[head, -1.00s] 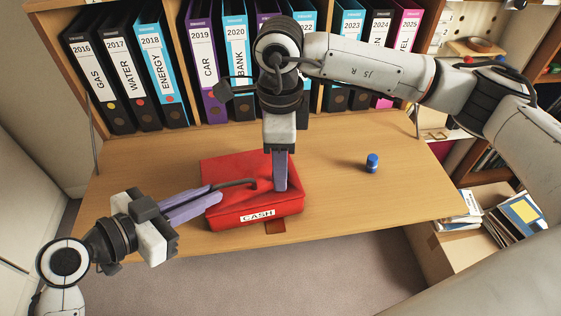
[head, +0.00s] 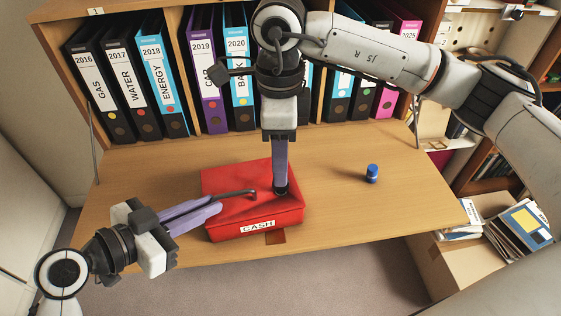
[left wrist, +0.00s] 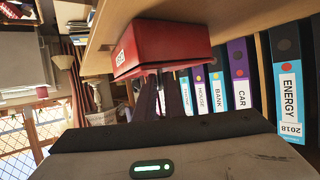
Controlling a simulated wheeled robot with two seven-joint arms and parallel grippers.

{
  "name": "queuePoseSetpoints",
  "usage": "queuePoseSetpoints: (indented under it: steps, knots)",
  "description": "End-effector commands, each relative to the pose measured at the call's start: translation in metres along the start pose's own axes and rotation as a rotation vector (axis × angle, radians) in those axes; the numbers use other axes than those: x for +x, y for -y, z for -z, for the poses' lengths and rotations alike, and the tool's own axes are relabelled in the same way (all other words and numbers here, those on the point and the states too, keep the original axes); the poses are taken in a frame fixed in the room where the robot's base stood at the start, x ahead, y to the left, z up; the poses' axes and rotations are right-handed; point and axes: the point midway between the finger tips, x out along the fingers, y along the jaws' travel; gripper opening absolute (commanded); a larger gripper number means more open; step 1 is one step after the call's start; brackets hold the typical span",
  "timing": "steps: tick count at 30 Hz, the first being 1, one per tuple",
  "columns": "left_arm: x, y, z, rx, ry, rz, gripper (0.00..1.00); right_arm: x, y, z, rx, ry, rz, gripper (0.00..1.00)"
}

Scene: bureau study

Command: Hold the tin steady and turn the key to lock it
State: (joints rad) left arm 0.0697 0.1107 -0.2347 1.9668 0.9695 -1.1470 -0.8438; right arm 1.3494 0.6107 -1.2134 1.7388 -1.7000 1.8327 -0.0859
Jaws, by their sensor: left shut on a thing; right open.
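I cannot make out the key.
A small blue-capped object (head: 372,174) stands on the desk flap (head: 335,205) to the right. Labelled binders (head: 160,85) fill the shelf behind. A box with papers (head: 522,222) is at the lower right. The flap's right side is mostly clear.

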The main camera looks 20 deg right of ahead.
Motion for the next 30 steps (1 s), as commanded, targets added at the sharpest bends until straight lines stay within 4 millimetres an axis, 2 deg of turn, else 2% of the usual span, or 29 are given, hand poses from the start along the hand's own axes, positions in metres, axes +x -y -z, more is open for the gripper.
queuePoseSetpoints:
  steps: [15, 25, 27, 30]
  knots:
    - [0.000, 0.000, 0.000, -0.002, -0.001, -0.001, 0.00, -0.030, 0.000, 0.000, 0.000, 0.001, 0.000, 0.45]
    - [0.000, 0.000, 0.001, -0.002, -0.001, -0.001, 0.00, -0.034, 0.000, 0.000, 0.000, 0.001, 0.000, 0.45]
    - [0.000, 0.000, 0.001, -0.002, -0.001, -0.001, 0.17, -0.034, 0.000, 0.000, 0.000, 0.001, 0.000, 0.45]
    - [0.000, 0.000, 0.000, -0.001, -0.001, 0.000, 0.31, -0.034, 0.000, 0.000, 0.000, 0.001, 0.000, 0.45]
